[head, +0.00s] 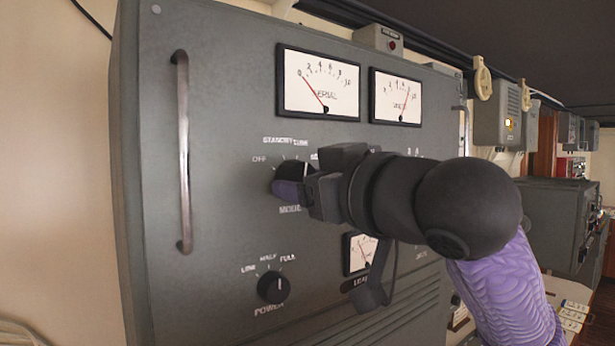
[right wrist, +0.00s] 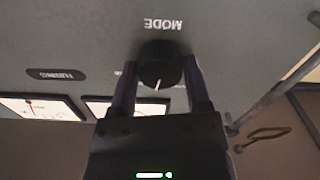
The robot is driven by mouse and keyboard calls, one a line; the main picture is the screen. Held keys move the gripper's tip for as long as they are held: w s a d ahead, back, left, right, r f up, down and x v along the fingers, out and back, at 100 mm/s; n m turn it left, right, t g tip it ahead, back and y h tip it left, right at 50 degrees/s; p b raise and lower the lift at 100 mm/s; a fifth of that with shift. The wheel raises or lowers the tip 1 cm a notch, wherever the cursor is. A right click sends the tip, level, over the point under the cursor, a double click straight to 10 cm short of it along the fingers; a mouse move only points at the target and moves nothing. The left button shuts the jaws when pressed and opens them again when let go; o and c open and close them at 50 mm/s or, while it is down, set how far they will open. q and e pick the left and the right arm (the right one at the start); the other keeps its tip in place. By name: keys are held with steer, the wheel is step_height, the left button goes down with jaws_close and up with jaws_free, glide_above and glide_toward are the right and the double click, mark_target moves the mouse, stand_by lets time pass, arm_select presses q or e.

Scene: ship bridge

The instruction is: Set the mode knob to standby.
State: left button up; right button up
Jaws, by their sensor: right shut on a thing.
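The mode knob (right wrist: 158,64) is round and black with a white pointer line. It sits on the grey panel above the MODE lettering. In the upside-down right wrist view the line points down and slightly left, toward the labelled side of the panel. In the head view the knob (head: 291,170) is mostly covered by my gripper; OFF, STANDBY and TUNE labels show around it, and further labels are hidden. I cannot tell exactly which label the line meets. My right gripper (right wrist: 160,85) is shut on the knob, one purple finger on each side. My left gripper is not in view.
A power knob (head: 273,288) sits below on the same panel. A vertical metal handle (head: 183,150) stands out at the left. Two meters (head: 318,84) are above, and a smaller meter (head: 359,252) is partly behind my arm. Grey boxes (head: 497,122) line the wall at right.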

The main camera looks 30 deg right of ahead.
steer(key=n+p, duration=0.2)
steer(key=n, duration=0.3)
steer(key=shift+r+n, duration=0.1)
steer(key=shift+n, duration=0.2)
steer(key=shift+p, duration=0.3)
steer(key=o, duration=1.3)
steer(key=s+b, duration=0.1)
steer(key=s, duration=0.5)
steer(key=s+d+b, duration=0.1)
steer(key=s, duration=0.3)
steer(key=shift+b, duration=0.35)
